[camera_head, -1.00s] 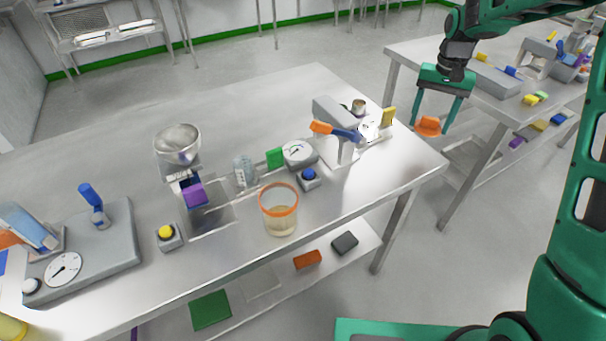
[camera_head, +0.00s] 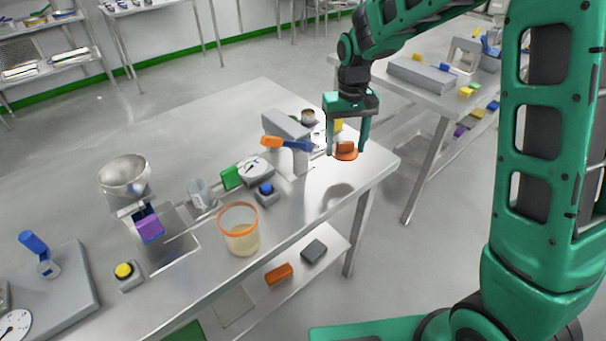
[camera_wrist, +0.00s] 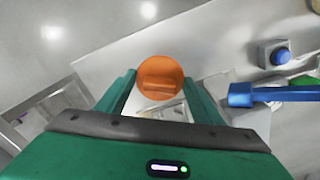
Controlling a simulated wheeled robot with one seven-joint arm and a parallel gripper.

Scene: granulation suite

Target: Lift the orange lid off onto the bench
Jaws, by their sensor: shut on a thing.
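The orange lid (camera_head: 346,155) is a round disc with a raised grip on top. In the wrist view the lid (camera_wrist: 160,68) shows between the two fingers. A clear tub (camera_head: 240,240) with an orange rim and pale contents stands open near the bench's front edge, left of my gripper.
A grey stand (camera_head: 297,145) with an orange-and-blue handle is close left of my gripper. A blue-button box (camera_head: 267,194), a dial scale (camera_head: 256,171) and a green block (camera_head: 231,177) sit farther left. The right front corner is clear. A second bench (camera_head: 430,95) stands beyond a gap.

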